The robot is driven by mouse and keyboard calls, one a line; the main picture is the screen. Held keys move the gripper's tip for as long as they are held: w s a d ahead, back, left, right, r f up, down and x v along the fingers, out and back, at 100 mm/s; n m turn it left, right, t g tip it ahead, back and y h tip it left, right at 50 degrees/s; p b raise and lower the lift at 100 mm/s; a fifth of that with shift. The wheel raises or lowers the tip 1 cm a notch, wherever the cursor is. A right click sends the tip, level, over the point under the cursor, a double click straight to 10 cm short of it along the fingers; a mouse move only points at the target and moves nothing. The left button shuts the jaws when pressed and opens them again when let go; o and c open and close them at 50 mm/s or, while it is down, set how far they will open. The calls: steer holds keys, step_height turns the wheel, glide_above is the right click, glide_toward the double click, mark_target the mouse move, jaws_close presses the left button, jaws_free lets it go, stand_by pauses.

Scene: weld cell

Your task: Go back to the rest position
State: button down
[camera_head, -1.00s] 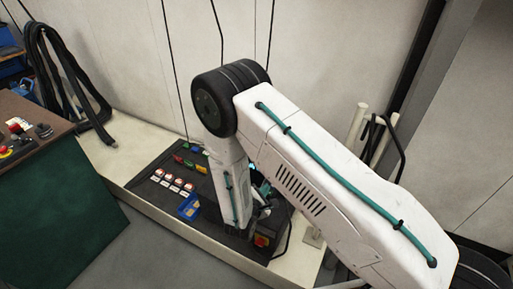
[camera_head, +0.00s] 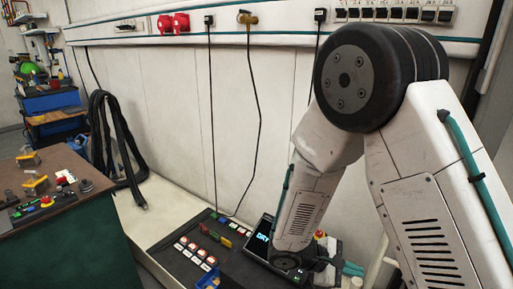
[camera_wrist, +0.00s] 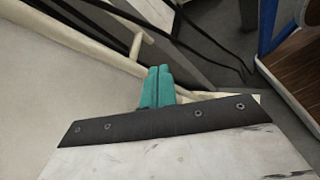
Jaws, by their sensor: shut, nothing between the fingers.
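My gripper has two teal fingers, pressed together and empty in the wrist view (camera_wrist: 159,80). In the head view the teal fingers (camera_head: 352,269) show low, right of the lower arm, pointing right. My white arm is bent, with its big black joint high at the centre right and the lower link going down in front of the control panel. The arm hides part of the bench and panel.
A black panel (camera_head: 190,240) with red, green and yellow controls and a lit display (camera_head: 260,236) lies on the pale bench. A brown-topped table (camera_head: 88,183) stands left. Black hoses (camera_head: 112,135) hang on the wall. Sockets and cables line the wall. A cream rail (camera_wrist: 90,45) passes near the fingers.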

steer(key=s+d+r+m+y, duration=0.1)
steer(key=s+r+m+y, duration=0.5)
steer(key=s+r, duration=0.3)
steer(key=s+d+r+m+t+y, duration=0.1)
steer(key=s+r+m+y, duration=0.5)
steer(key=s+r, duration=0.4)
steer(key=shift+s+d+r+y, duration=0.15)
steer(key=shift+s+r+y, duration=0.2)
steer(key=shift+r, duration=2.55)
